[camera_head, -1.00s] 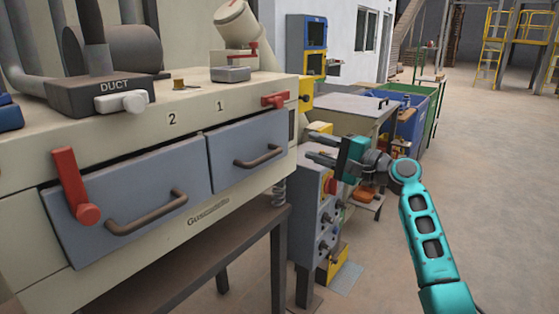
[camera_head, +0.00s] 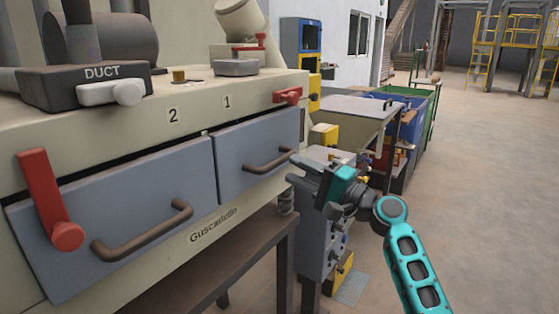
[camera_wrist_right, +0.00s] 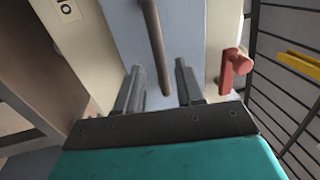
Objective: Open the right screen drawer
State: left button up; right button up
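The right screen drawer (camera_head: 235,150) is a grey-blue front under the label 1, and it looks closed. Its brown bar handle (camera_head: 266,163) is on that front. My right gripper (camera_head: 296,168) is open beside the handle's right end. In the right wrist view, the drawer front (camera_wrist_right: 195,32) fills the middle, and the handle (camera_wrist_right: 154,40) runs toward the gap between the open fingers (camera_wrist_right: 159,66). The fingers do not grip it; I cannot tell whether they touch it. My left gripper is not in view.
A red lever (camera_head: 288,96) sits above the right drawer's far corner; it also shows in the right wrist view (camera_wrist_right: 237,63). The left drawer (camera_head: 120,190) has its own handle and a larger red lever (camera_head: 48,200). A grey control box (camera_head: 318,240) stands below my gripper. Open floor lies right.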

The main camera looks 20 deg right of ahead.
aim_at(282, 163)
jog(key=shift+x, duration=2.75)
jog(key=shift+c, duration=0.5)
grip_shut()
